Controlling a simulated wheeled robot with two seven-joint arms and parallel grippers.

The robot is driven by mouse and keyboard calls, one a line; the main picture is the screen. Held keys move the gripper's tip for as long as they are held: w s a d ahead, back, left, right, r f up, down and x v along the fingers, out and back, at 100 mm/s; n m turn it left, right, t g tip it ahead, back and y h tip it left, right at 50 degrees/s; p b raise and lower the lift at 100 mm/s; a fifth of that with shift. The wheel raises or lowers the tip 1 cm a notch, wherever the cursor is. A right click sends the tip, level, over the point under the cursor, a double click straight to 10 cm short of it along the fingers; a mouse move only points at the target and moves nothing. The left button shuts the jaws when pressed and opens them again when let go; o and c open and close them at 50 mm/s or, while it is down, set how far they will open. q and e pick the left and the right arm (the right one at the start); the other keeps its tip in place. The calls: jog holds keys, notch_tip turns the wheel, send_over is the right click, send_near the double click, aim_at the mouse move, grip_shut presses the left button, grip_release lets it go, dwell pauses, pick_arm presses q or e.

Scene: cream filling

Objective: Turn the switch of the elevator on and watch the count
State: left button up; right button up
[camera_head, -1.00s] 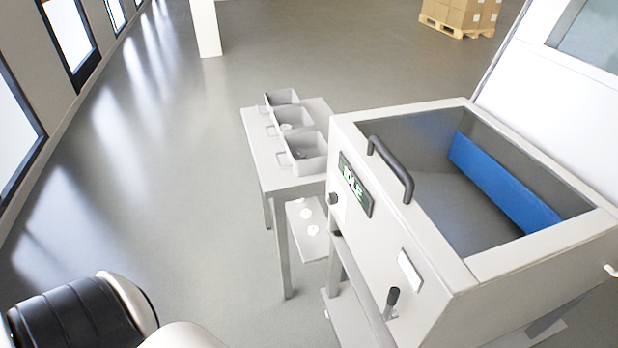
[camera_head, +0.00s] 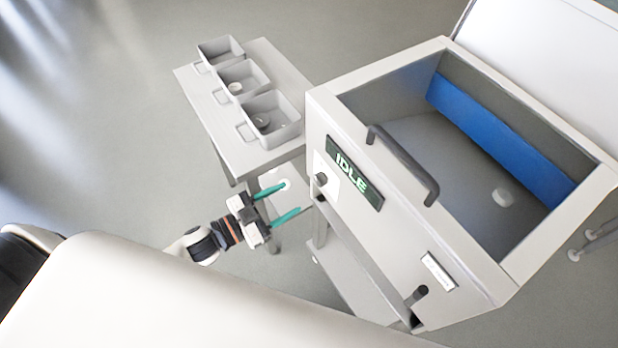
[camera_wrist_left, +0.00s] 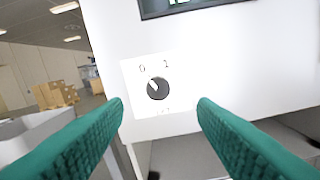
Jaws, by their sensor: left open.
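The elevator machine (camera_head: 385,235) is a white box with an open top. Its display (camera_head: 354,173) reads IDLE. The switch is a dark round knob (camera_head: 321,180) on the front panel, left of the display. In the left wrist view the knob (camera_wrist_left: 158,88) sits on a white plate marked 0 and 1, its light pointer toward the 0. My left gripper (camera_head: 283,203), with green fingers, is open and empty, just left of the knob and apart from it. In the left wrist view the knob lies between the fingertips (camera_wrist_left: 160,103). My right gripper is not in view.
A side table (camera_head: 200,108) at left holds three grey bins, one here (camera_head: 270,118), with small items inside. A dark handle (camera_head: 405,165) and a small lever (camera_head: 419,293) stick out of the machine's front. One pale piece (camera_head: 502,197) lies inside the machine.

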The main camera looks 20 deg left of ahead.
aim_at(317, 182)
pick_arm(q)
jog(key=p+x, duration=0.1)
jog(key=x, duration=0.5)
jog(key=shift+w, duration=0.35)
jog(key=shift+w+d, duration=0.45)
jog(key=shift+d, duration=0.05)
jog(key=shift+w, duration=0.1)
jog(key=shift+f, duration=0.1)
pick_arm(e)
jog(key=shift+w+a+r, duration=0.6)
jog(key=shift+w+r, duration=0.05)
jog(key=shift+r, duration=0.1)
pick_arm(q)
jog(key=c, duration=0.9)
jog(key=shift+c, duration=0.4)
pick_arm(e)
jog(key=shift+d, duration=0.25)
